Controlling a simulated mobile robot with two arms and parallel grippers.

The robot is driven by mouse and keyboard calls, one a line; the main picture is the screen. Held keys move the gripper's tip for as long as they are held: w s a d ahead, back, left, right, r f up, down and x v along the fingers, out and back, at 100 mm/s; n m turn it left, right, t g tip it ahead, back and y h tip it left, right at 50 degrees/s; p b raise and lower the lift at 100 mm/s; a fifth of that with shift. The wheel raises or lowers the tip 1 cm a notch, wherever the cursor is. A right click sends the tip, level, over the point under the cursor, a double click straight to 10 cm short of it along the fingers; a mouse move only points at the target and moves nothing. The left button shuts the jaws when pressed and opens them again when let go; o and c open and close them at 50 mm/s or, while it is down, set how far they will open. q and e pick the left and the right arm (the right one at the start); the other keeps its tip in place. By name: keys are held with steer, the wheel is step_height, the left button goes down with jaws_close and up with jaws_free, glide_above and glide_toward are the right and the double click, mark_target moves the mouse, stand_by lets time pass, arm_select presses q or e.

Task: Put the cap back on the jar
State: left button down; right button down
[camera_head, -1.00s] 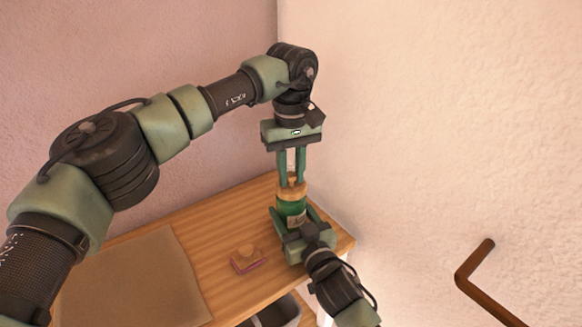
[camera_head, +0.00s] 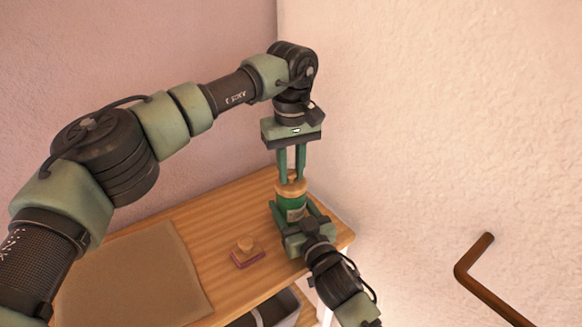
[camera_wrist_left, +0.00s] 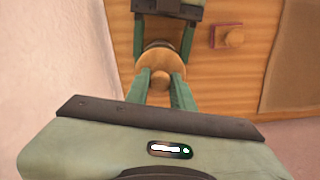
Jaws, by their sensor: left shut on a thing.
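My left gripper (camera_head: 292,178) points straight down and is shut on the cap's knob. The cap also shows in the left wrist view (camera_wrist_left: 150,63), covering most of the jar below. My right gripper (camera_head: 296,211) reaches in from the front, its fingers on both sides of the jar, seemingly shut on it.
A small wooden-knobbed block with a reddish base (camera_head: 247,254) lies left of the jar on the table (camera_head: 218,232). A brown mat (camera_head: 135,277) covers the left part. A grey bin (camera_head: 272,311) is below the front edge. Walls stand close behind and right; a brown rail (camera_head: 480,285) is at right.

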arm_select(q)
steer(key=shift+f, duration=0.2)
steer(key=c, duration=1.1)
jaws_free()
steer(key=shift+r, duration=0.1)
step_height(320, 180, up, 12)
steer(key=shift+f, duration=0.1)
arm_select(e)
steer(key=shift+c, duration=1.4)
jaws_free()
